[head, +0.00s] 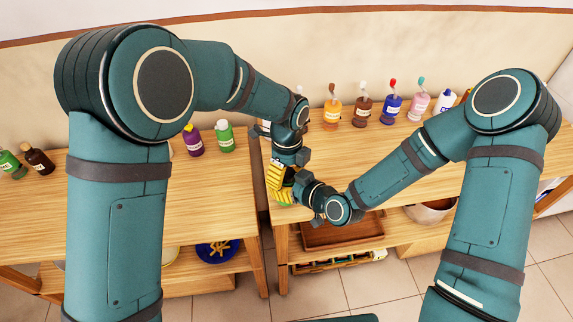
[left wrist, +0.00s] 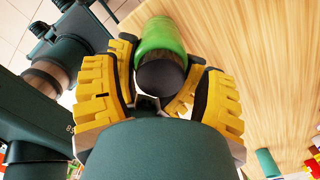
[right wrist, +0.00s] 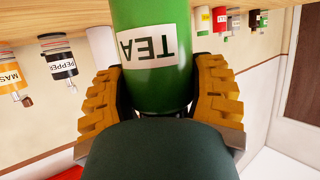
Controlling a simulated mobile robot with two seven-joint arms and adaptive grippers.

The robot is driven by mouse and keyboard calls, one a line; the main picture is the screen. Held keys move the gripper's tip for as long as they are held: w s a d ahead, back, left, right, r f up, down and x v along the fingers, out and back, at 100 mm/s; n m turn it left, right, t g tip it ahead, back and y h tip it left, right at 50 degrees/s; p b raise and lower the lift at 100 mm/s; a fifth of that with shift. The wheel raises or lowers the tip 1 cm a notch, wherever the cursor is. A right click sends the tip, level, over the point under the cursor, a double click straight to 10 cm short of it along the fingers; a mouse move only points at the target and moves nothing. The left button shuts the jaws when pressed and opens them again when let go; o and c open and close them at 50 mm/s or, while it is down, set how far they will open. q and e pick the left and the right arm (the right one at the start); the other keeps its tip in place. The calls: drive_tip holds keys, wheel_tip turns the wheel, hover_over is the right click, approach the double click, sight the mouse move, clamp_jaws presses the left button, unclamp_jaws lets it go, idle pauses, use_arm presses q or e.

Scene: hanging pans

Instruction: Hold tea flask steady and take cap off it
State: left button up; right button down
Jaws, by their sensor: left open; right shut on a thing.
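The green tea flask (right wrist: 150,25) stands upside down in the right wrist view, its white TEA label facing the camera. My right gripper (right wrist: 158,85) is shut on its body, one yellow finger on each side. In the left wrist view the green flask (left wrist: 162,38) has its dark round cap (left wrist: 162,75) towards the camera. My left gripper (left wrist: 155,92) is open, with its fingers on either side of the cap. In the head view my left gripper (head: 275,178) is close to the right one, and the flask is mostly hidden between them.
A wooden counter (head: 225,190) lies below. Several bottles stand along its back, including an orange one (head: 332,113) and a blue one (head: 391,109). A purple bottle (head: 193,143) and a green bottle (head: 225,137) stand left. A brown tray (head: 340,235) is on a lower shelf.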

use_arm(q)
clamp_jaws()
unclamp_jaws()
wheel_tip(320, 180, up, 8)
drive_tip(key=shift+w+d+f, duration=0.1)
drive_tip(key=shift+f, duration=3.95)
